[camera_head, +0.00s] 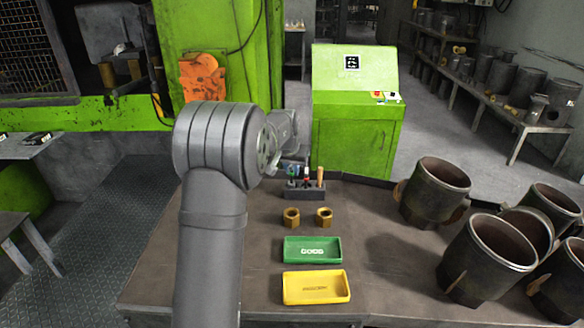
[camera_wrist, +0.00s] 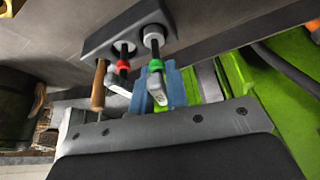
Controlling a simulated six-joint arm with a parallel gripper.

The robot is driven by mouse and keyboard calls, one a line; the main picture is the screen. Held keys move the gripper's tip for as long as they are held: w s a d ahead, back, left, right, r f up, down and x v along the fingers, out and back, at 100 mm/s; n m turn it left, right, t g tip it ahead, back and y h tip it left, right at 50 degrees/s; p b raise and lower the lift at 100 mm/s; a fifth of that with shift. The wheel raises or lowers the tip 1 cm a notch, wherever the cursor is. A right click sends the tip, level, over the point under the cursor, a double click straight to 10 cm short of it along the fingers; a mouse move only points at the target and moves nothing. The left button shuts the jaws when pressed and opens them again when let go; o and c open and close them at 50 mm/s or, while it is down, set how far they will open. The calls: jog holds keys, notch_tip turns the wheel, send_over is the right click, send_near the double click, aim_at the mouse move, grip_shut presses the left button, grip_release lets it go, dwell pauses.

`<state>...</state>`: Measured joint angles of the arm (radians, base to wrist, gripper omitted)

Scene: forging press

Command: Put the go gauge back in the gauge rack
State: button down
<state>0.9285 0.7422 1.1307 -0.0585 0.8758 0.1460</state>
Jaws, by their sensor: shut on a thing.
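The gauge rack (camera_head: 306,194) is a dark grey block at the back of the table, just below my gripper (camera_head: 293,170). In the wrist view the rack (camera_wrist: 100,42) is at the top. The go gauge, with a green band (camera_wrist: 155,65), is held between the blue fingers of my gripper (camera_wrist: 160,82), which is shut on it. Its pale round end is at the rack's right part; I cannot tell whether it is seated or just above. A red-banded gauge (camera_wrist: 123,66) and a wooden-handled tool (camera_wrist: 98,88) stand in the rack beside it.
Two brass nuts (camera_head: 292,217) (camera_head: 324,217), a green tray (camera_head: 290,256) and a yellow tray (camera_head: 316,298) lie in front of the rack. Large metal cylinders (camera_head: 436,190) stand at the right. A green control cabinet (camera_head: 354,145) stands behind the table.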

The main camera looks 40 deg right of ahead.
aim_at(290, 168)
jog(key=shift+f, duration=0.9)
dwell(0.3)
jog(key=c, duration=1.3)
grip_release()
jog(key=shift+v, duration=3.55)
jog(key=shift+r, duration=1.5)
